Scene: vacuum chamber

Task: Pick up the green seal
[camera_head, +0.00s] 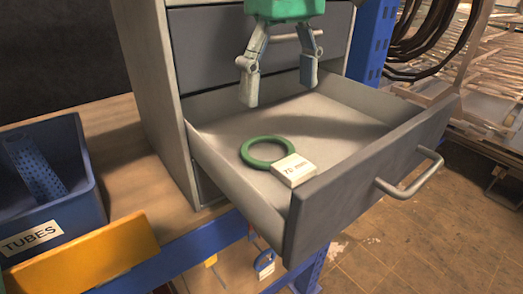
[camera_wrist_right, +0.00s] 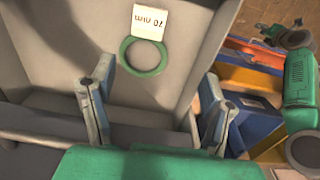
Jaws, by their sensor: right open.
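The green seal (camera_head: 246,155) is a ring lying flat on the floor of an open drawer (camera_head: 228,181), beside a white block marked 70 mm (camera_head: 294,171). In the right wrist view the seal (camera_wrist_right: 146,73) lies beyond my fingers, with the block (camera_wrist_right: 150,19) at its far side. My right gripper (camera_head: 278,90) is open and empty above the rear of the drawer, apart from the seal. Its two fingers also show in the wrist view (camera_wrist_right: 158,90), spread wide.
The drawer's front panel with its handle (camera_head: 410,178) faces right. A closed drawer (camera_head: 205,50) is above and behind. At left are a blue bin labelled TUBES (camera_head: 85,180) and an orange bin (camera_head: 85,262). The drawer floor around the seal is mostly clear.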

